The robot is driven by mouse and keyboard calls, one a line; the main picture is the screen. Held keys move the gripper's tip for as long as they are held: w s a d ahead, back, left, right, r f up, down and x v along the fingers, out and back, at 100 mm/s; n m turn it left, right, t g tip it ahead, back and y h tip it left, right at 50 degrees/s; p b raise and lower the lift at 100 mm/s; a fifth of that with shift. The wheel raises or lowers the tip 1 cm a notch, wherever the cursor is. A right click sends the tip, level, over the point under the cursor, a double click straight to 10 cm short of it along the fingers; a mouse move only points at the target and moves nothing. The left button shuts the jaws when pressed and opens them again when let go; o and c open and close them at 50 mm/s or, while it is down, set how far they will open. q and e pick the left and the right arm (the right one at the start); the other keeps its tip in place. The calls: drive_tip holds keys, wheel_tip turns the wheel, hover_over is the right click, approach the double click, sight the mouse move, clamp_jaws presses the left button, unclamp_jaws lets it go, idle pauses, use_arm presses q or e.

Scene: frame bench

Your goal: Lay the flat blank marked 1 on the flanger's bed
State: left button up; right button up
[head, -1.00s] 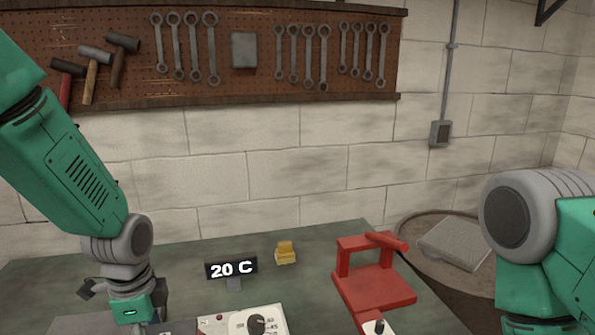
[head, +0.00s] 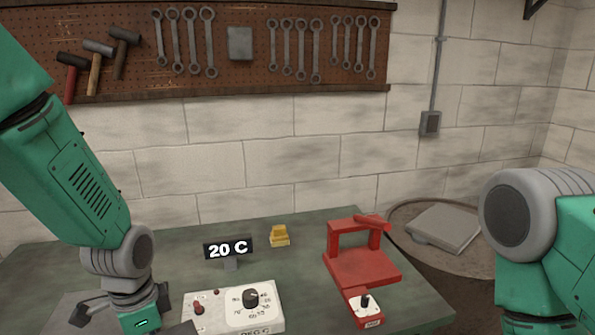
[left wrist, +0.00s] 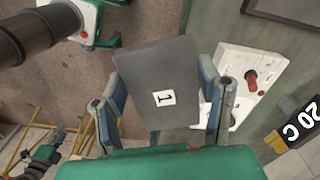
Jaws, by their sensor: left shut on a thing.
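The flat blank marked 1 (left wrist: 158,75) is a dark grey plate with a white label. In the left wrist view it sits between the blue-grey fingers of my left gripper (left wrist: 162,110), which is shut on it. In the head view this gripper (head: 135,312) is low at the left, its fingertips mostly hidden by the wrist. The red flanger (head: 358,265) stands on the bench to its right, with a flat bed, a raised bar and a handle. Its bed looks empty. My right arm is at the right edge; its gripper is out of view.
A white control box (head: 235,308) with a dial and red lever stands between my left gripper and the flanger. Behind are a "20 C" display (head: 229,249) and a small yellow block (head: 279,236). A grey plate (head: 442,228) lies on a round stand at the right.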

use_arm(q)
drive_tip(key=s+d+f+n, duration=0.1)
drive_tip(key=s+f+n, duration=0.1)
drive_tip(key=s+n, duration=0.65)
wheel_tip(320, 180, down, 16)
drive_tip(key=w+n+b, duration=0.2)
drive_tip(key=b, duration=1.3)
drive_tip(key=shift+w+d+r+b, duration=0.2)
drive_tip(key=shift+w+b, duration=0.15)
use_arm(e)
wheel_tip(320, 180, down, 16)
drive_tip(key=shift+s+r, duration=0.25)
use_arm(q)
drive_tip(key=shift+n, duration=0.25)
use_arm(e)
drive_tip(key=shift+c, duration=0.7)
use_arm(q)
drive_tip(key=shift+d, duration=0.1)
use_arm(e)
drive_tip(key=shift+s, duration=0.15)
